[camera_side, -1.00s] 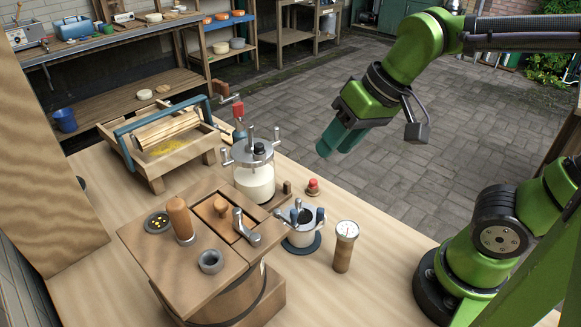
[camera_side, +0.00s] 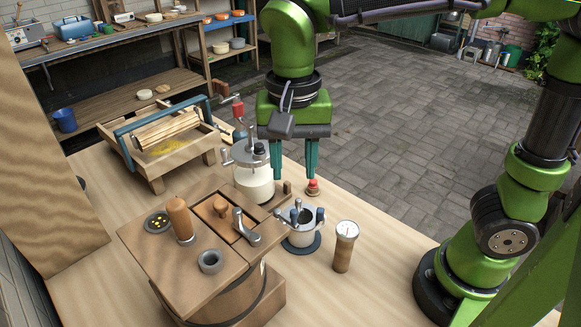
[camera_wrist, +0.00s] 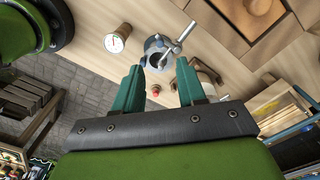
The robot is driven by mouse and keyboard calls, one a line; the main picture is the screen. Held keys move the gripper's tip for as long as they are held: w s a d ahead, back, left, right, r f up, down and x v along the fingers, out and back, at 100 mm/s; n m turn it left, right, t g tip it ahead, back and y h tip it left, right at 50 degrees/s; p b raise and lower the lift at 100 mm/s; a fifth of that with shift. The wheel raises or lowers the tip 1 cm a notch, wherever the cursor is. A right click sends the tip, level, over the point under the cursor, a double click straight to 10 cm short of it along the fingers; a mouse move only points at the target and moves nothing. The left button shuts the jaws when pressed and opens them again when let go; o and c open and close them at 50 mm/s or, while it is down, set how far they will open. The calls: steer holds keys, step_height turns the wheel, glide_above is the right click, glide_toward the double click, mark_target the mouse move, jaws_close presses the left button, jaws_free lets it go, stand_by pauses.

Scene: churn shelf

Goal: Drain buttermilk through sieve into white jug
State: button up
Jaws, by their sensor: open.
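My gripper (camera_side: 294,176) is open and empty, its teal fingers pointing down above the table, just right of the clamp-lidded vessel. A wooden churn (camera_side: 225,305) with a lidded top is in front, left of the pot.
A wooden cylinder with a dial (camera_side: 343,258) stands right of the pot. A small red knob (camera_side: 313,186) sits close below my fingertips. A wooden roller trough (camera_side: 150,170) is at the back left. The table's right front is mostly clear.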

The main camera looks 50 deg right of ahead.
mark_target(294, 211)
step_height(294, 211, down, 10)
stand_by(0.3)
jaws_close()
